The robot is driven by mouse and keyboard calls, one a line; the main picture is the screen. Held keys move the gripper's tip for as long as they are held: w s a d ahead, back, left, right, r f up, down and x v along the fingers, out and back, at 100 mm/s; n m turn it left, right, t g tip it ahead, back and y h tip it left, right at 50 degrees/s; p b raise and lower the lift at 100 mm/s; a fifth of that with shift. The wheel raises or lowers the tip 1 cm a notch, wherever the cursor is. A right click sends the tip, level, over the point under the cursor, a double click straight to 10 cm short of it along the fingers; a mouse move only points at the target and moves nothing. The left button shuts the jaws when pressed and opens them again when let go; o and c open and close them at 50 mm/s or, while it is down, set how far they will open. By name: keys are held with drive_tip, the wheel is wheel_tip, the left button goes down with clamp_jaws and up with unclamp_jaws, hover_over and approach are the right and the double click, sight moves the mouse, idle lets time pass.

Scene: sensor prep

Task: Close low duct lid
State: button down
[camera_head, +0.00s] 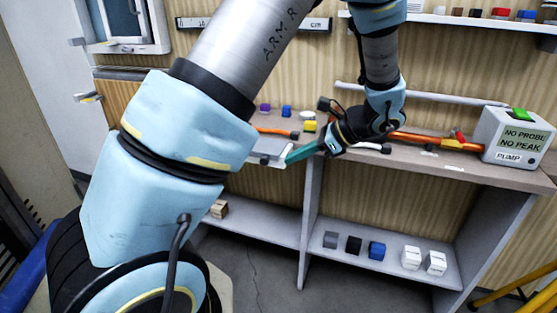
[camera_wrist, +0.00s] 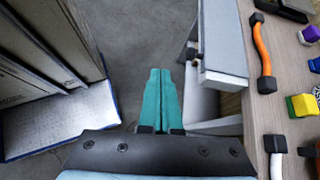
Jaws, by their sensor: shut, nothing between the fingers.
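A pale grey box-like fitting (camera_head: 268,147) sits at the table's front edge, just left of my gripper. It is probably the low duct, but I cannot be sure. In the wrist view a pale grey panel (camera_wrist: 222,40) with a grey lower edge stands at the table edge, right of my fingers; it may be the duct's lid. How far the lid is open cannot be told. My gripper (camera_head: 288,157) has teal fingers, shut and empty, pointing left beside the fitting's near right corner. In the wrist view the fingertips (camera_wrist: 162,72) are over the floor, apart from the panel.
An orange-handled tool (camera_wrist: 263,48) and coloured blocks lie on the table (camera_head: 470,173). A pump box (camera_head: 515,137) stands at the right end. The lower shelf (camera_head: 270,226) holds several blocks. In the wrist view a blue-edged panel (camera_wrist: 60,122) stands left; floor between is clear.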

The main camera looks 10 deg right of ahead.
sight(268, 161)
drive_tip(key=d+m+t, duration=0.3)
drive_tip(key=d, duration=0.3)
drive_tip(key=shift+y, duration=0.3)
drive_tip(key=p+x, duration=0.1)
drive_tip(key=x, duration=0.3)
drive_tip(key=p+x, duration=0.1)
drive_tip(key=x, duration=0.4)
drive_tip(key=p+x, duration=0.1)
drive_tip(key=x, duration=0.3)
drive_tip(key=shift+w+a+r+p, duration=0.25)
drive_tip(key=shift+a+r+p, duration=0.05)
drive_tip(key=shift+r+p, duration=0.05)
drive_tip(key=shift+a, duration=0.1)
drive_tip(key=w+a+b, duration=0.3)
drive_tip(key=w+a, duration=0.3)
drive_tip(key=a, duration=0.5)
drive_tip(key=w+a+b, duration=0.4)
drive_tip(key=w+a, duration=0.2)
drive_tip(key=a, duration=0.6)
drive_tip(key=shift+w+a, duration=0.2)
drive_tip(key=shift+w, duration=0.15)
drive_tip(key=shift+a+r, duration=0.1)
drive_tip(key=shift+r, duration=0.05)
